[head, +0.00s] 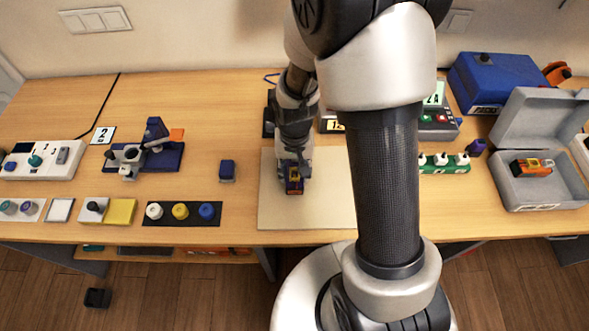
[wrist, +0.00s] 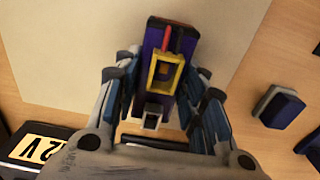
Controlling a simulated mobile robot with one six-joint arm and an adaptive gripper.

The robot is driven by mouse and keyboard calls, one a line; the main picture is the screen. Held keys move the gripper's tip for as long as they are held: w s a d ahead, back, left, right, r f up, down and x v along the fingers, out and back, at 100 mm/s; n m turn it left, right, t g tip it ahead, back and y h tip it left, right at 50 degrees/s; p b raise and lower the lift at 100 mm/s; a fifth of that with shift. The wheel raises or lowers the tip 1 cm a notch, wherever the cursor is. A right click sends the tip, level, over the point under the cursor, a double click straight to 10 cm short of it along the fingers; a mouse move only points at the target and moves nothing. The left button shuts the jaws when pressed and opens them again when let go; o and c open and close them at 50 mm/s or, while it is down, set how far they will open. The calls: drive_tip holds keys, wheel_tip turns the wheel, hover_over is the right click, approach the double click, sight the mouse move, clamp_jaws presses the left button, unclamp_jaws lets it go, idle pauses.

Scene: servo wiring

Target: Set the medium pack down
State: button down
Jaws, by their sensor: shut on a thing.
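The medium pack (wrist: 152,42) is a dark purple block with a yellow frame, a red lead and a black lead on top. In the head view the pack (head: 293,187) shows small at the tip of my gripper (head: 293,174), over the left part of the cream mat (head: 325,210). In the wrist view my gripper (wrist: 163,80) has its fingers closed on both sides of the pack. The mat (wrist: 60,50) lies behind it. I cannot tell whether the pack touches the mat. My arm hides part of the mat's right side.
A small blue block (head: 227,170) stands left of the mat. A black strip with knobs (head: 181,224) lies further left. A grey open case (head: 510,188) holds an orange pack (head: 531,167) at the right. Labelled devices stand behind the mat. The mat's front looks clear.

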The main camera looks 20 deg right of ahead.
drive_tip(key=shift+f, duration=0.1)
drive_tip(key=c, duration=1)
unclamp_jaws()
wheel_tip(320, 180, up, 12)
drive_tip(key=p, duration=0.4)
wheel_tip(320, 180, up, 12)
drive_tip(key=n+t, duration=0.2)
hover_over(294, 168)
drive_tip(key=s, duration=0.6)
drive_tip(key=s+r+n+t, duration=0.1)
drive_tip(key=s+r+t, duration=0.1)
drive_tip(key=s+r, duration=0.4)
drive_tip(key=s, duration=0.3)
drive_tip(key=shift+s+n+t, duration=0.3)
drive_tip(key=shift+s, duration=0.05)
